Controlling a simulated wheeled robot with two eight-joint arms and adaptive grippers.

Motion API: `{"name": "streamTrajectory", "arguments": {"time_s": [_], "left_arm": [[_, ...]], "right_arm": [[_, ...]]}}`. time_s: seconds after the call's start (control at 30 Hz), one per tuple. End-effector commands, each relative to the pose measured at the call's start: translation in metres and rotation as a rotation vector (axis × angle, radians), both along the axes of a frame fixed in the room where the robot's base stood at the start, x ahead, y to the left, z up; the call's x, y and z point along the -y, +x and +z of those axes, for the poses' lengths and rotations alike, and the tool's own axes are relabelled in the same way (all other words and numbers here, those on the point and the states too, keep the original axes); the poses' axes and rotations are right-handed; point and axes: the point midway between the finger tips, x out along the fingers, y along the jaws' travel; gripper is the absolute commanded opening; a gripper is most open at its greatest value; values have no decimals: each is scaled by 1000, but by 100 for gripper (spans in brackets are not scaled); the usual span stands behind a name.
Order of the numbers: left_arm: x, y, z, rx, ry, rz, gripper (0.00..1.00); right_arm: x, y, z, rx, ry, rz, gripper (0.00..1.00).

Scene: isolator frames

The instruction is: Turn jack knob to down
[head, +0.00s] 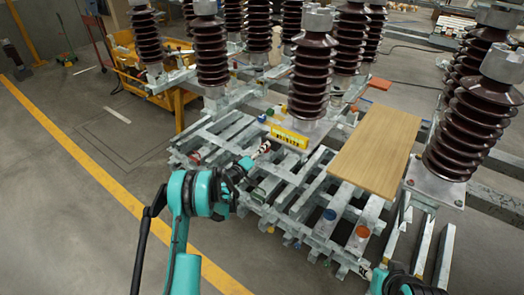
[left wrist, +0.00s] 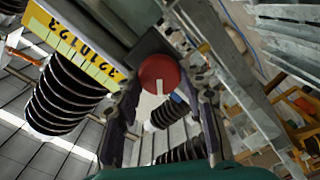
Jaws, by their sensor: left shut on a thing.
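The jack knob (left wrist: 158,74) is a round red knob with a white pointer line, on a dark square mount in the left wrist view. The line runs toward the bottom of that picture, slightly tilted. My left gripper (left wrist: 163,88) has a finger on each side of the knob and is shut on it. In the head view my left gripper (head: 262,150) reaches in to the metal frame, just left of the yellow numbered label (head: 289,137). The knob is mostly hidden there. My right arm (head: 397,281) shows only in part at the bottom right; its finger state is unclear.
Brown ribbed insulators (head: 311,80) stand around the work spot. Stacked grey metal beams (head: 255,130) lie below my left gripper. A wooden board (head: 378,150) lies to the right. A yellow cart (head: 180,105) stands behind. Open floor lies at left.

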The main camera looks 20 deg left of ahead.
Motion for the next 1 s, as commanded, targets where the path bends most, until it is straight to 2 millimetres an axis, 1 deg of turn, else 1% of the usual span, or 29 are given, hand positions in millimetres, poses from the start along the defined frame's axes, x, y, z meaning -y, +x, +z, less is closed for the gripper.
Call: {"name": "streamTrajectory", "arguments": {"time_s": [0.6,0.8,1.0], "left_arm": [[2,-1,0,193,535,-3,11],[2,-1,0,241,666,-3,11],[3,-1,0,273,752,-3,11]], "right_arm": [[0,0,0,0,0,0,40],[0,0,0,0,0,0,40],[0,0,0,0,0,0,40]]}}
